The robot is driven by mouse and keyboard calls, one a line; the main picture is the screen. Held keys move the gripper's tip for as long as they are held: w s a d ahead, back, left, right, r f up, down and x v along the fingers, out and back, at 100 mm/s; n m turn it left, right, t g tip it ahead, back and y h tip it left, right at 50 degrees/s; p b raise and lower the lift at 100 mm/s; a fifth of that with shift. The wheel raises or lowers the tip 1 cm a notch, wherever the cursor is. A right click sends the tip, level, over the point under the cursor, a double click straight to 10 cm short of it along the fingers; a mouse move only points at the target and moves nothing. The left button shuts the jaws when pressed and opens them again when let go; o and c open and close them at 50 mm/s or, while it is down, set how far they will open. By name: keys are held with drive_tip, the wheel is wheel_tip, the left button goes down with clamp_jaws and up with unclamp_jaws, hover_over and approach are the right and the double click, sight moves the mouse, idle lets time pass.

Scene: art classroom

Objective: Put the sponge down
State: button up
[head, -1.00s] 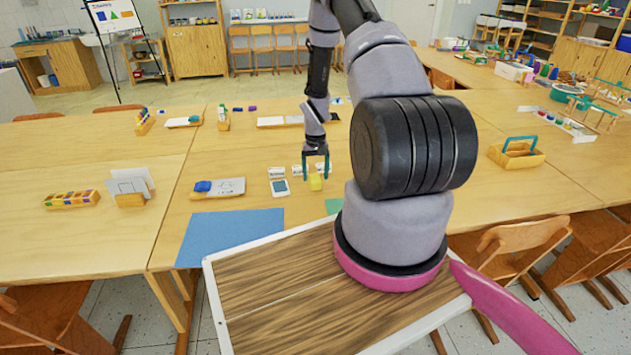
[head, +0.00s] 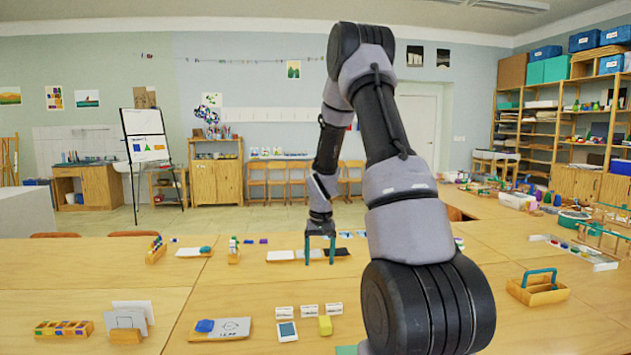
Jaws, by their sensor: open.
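A small yellow block, which looks like the sponge (head: 325,325), rests on the wooden table in front of a row of small white cards. My gripper (head: 320,250) points down with its two teal fingers spread apart and nothing between them. It shows higher in the picture than the yellow block, clear of it. How high it is above the table is hard to tell.
Small white cards (head: 309,311) stand just behind the block, and a white card with a blue-grey face (head: 287,331) lies left of it. A blue item (head: 205,326) sits on a grey-white board further left. A wooden caddy (head: 538,291) stands at right.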

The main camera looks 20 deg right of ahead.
drive_tip(key=s+a+r+t, duration=0.1)
drive_tip(key=s+a+r, duration=0.1)
drive_tip(key=r, duration=0.6)
drive_tip(key=s+a+r+t, duration=0.1)
drive_tip(key=s+a+r, duration=0.15)
drive_tip(key=r, duration=0.45)
drive_tip(key=s+a+r+t+y, duration=0.1)
drive_tip(key=s+a+r, duration=0.3)
drive_tip(key=s+r, duration=0.4)
drive_tip(key=s+a+r+t+y, duration=0.1)
drive_tip(key=s+a+r+t, duration=0.2)
drive_tip(key=s+r, duration=0.5)
drive_tip(key=s+a, duration=0.1)
drive_tip(key=s, duration=0.5)
drive_tip(key=shift+a+m, duration=0.25)
drive_tip(key=shift+m, duration=0.05)
